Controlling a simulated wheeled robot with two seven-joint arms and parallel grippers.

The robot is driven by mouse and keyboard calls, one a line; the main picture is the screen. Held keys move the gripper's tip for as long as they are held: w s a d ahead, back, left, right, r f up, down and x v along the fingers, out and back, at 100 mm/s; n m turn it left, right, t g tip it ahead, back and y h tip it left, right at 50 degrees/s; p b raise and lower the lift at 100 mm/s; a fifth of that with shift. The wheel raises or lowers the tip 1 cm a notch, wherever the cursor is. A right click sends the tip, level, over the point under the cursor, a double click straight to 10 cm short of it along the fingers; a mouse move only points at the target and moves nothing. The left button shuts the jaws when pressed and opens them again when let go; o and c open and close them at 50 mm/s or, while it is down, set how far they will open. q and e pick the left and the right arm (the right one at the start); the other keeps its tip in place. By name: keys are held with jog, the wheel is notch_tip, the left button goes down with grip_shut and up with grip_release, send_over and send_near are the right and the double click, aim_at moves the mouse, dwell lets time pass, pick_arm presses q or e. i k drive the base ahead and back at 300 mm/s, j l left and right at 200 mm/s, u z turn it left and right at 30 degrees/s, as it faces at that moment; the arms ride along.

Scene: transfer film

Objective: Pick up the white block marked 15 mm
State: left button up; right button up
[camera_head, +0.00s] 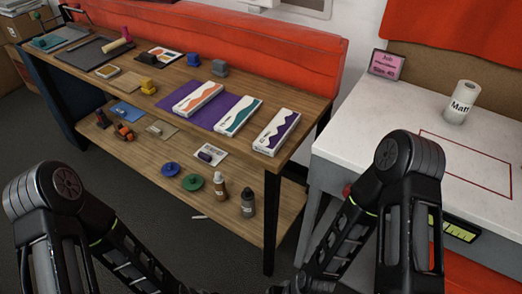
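I cannot make out any block marked 15 mm; lettering on most things is too small to read. Three long white boxes lie on the wooden bench: one with an orange wave (198,99), one with a teal wave (237,116) and one with a purple wave (276,131). A small white piece (201,217) lies at the front of the lower shelf. A white roll marked "Matt" (459,102) stands on the white table at the right. My two black arms show at the lower left and lower right; neither gripper is visible.
A purple mat (178,97) lies under some boxes. Small grey, blue and yellow blocks (148,86) stand on the bench (140,105). The lower shelf (150,155) holds bottles (248,203) and discs (192,182). The white table (400,110) has a red outlined area and much free room.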

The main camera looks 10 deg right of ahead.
aim_at(231, 123)
jog(key=i+j, duration=0.55)
jog(key=i+j+z, duration=0.1)
jog(key=z, duration=1.45)
